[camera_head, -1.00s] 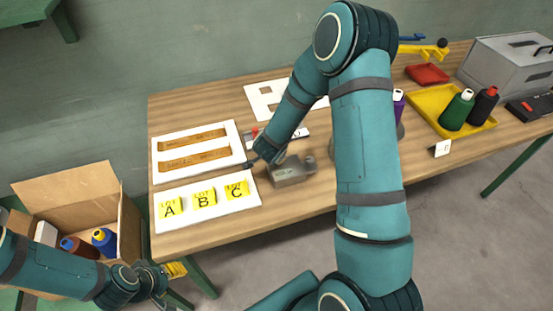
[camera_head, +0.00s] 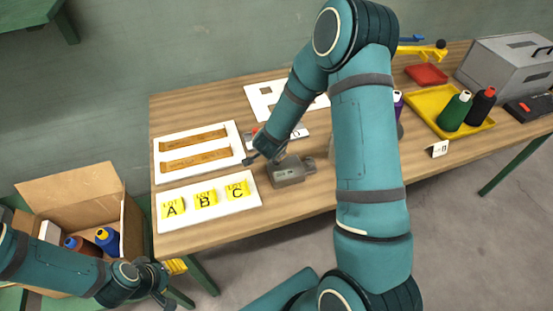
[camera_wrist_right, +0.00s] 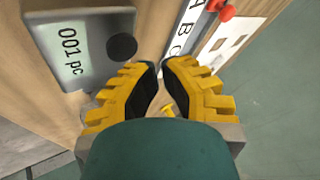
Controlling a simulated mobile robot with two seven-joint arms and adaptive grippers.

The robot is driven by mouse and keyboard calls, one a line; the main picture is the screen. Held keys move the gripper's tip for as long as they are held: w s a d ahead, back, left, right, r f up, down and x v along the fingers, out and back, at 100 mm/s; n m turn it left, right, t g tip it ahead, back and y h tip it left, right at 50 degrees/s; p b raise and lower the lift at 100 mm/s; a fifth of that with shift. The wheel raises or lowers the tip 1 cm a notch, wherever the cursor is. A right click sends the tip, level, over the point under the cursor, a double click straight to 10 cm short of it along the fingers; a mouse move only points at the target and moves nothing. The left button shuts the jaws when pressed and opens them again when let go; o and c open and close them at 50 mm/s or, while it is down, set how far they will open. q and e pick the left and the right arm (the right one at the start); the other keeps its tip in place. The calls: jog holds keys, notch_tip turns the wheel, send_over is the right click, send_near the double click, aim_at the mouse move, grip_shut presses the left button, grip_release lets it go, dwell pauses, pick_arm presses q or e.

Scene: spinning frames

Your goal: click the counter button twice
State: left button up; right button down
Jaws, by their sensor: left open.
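The counter (camera_head: 290,173) is a grey box near the front middle of the wooden table. My right gripper (camera_wrist_right: 160,66) has yellow fingers with black pads; the tips are nearly together and nothing is held. They appear beside the button in the picture; their height above it is unclear. In the head view the right gripper (camera_head: 255,157) is partly hidden by its own arm. My left gripper (camera_head: 166,287) is open and empty, low at the left.
A white board with cards A, B, C (camera_head: 246,202) and a board with two wooden strips (camera_head: 160,150) lie left of the counter. A yellow tray (camera_head: 422,100) with bottles stands right. A cardboard box (camera_head: 130,215) with bottles is beyond the table's left edge.

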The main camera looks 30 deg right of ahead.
jog(key=shift+r+p, duration=2.1)
jog(key=shift+r, duration=0.4)
jog(key=shift+f, duration=0.1)
jog(key=shift+s+a+r+n+t+y, duration=0.2)
jog(key=shift+r+n+t+y, duration=0.4)
jog(key=shift+n+y, duration=1.05)
jog(key=shift+s+a+r+n+t+y, duration=0.2)
jog(key=shift+r+n+y, duration=0.65)
jog(key=shift+n, duration=1.45)
jog(key=shift+s+a+r+n+t+y, duration=0.1)
jog(key=shift+a+r+n+t+y, duration=0.3)
jog(key=shift+n+y, duration=1.3)
jog(key=shift+d+n+h, duration=0.15)
jog(key=shift+n+h, duration=0.1)
jog(key=shift+h, duration=0.05)
